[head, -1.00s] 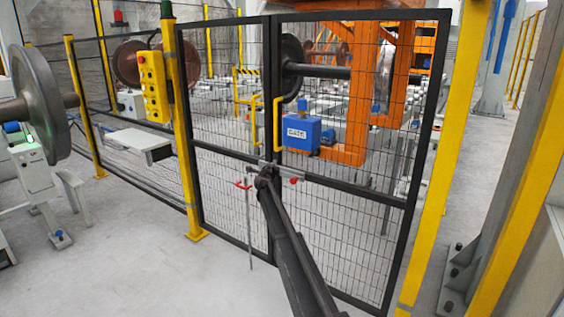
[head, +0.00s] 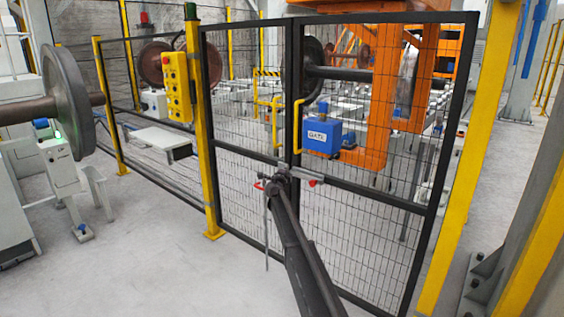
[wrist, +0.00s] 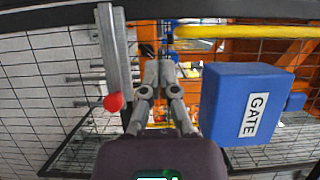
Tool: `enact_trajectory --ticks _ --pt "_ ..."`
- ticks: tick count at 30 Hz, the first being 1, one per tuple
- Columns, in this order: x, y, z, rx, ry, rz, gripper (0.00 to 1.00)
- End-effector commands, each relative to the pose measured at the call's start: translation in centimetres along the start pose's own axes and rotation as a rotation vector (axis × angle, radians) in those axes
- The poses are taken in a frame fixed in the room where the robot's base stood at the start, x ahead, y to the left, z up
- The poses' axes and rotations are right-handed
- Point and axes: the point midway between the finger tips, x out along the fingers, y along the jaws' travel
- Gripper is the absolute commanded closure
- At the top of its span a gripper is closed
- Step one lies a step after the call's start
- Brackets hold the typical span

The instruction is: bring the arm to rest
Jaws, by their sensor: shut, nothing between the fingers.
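My arm reaches from the bottom of the head view toward the closed black mesh gate (head: 340,235). My gripper (head: 281,172) is near the gate's middle rail, where the two leaves meet. In the wrist view my gripper (wrist: 160,68) is shut, its fingers together and nothing between them. A grey bar with a red end (wrist: 115,60) is just left of the fingers. The blue box labelled GATE (wrist: 243,103) is to their right; it also shows in the head view (head: 322,134). Whether the fingertips touch the gate, I cannot tell.
Yellow handles (head: 298,126) stand out from the gate above my gripper. A yellow button box (head: 176,87) hangs on the yellow post at left. A wheelset (head: 68,100) stands at far left. A yellow pillar (head: 470,160) is at right. The floor at lower left is clear.

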Motion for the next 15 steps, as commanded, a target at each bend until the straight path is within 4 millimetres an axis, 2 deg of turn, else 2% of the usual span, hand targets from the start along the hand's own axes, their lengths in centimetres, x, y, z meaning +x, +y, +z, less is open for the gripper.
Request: enact_trajectory --ticks 5,8,15 --pt "-2.0 -0.5 -0.4 -0.064 -0.085 -0.028 1.0" --pt "-3.9 -0.7 -0.5 -0.13 -0.167 -0.048 1.0" --pt "-10.3 0.1 -0.9 -0.348 -0.421 -0.072 1.0"
